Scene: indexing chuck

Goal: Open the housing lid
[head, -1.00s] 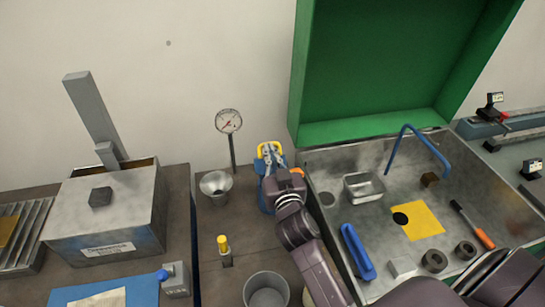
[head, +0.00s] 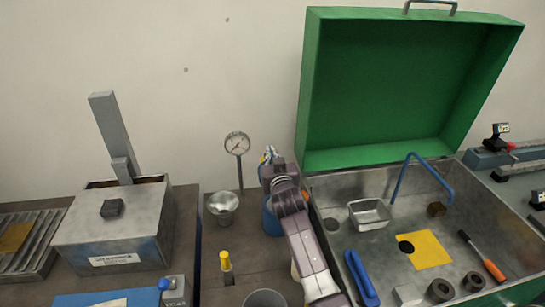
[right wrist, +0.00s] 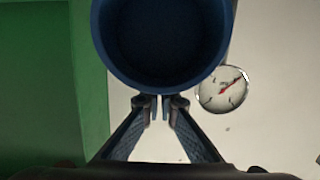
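A large green lid (head: 375,85) stands raised, leaning against the back wall, with a metal handle on its top edge. It is hinged behind an open grey metal tub (head: 330,255). A grey box (head: 115,235) at left has a black knob on top and a grey upright piece. Which of these is the named housing cannot be told. My right gripper (head: 268,155) is left of the green lid, above a blue cup (head: 270,215). In the right wrist view its fingertips (right wrist: 160,102) are close with a narrow gap, nothing visible between them, beside the cup's rim (right wrist: 160,88). My left gripper is out of view.
A dial gauge (head: 237,143) on a post and a metal funnel cup (head: 223,205) stand left of my right gripper. A yellow-capped item (head: 225,260) is in front. The tub holds a small tray (head: 368,214), a blue curved bar (head: 425,165) and loose tools.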

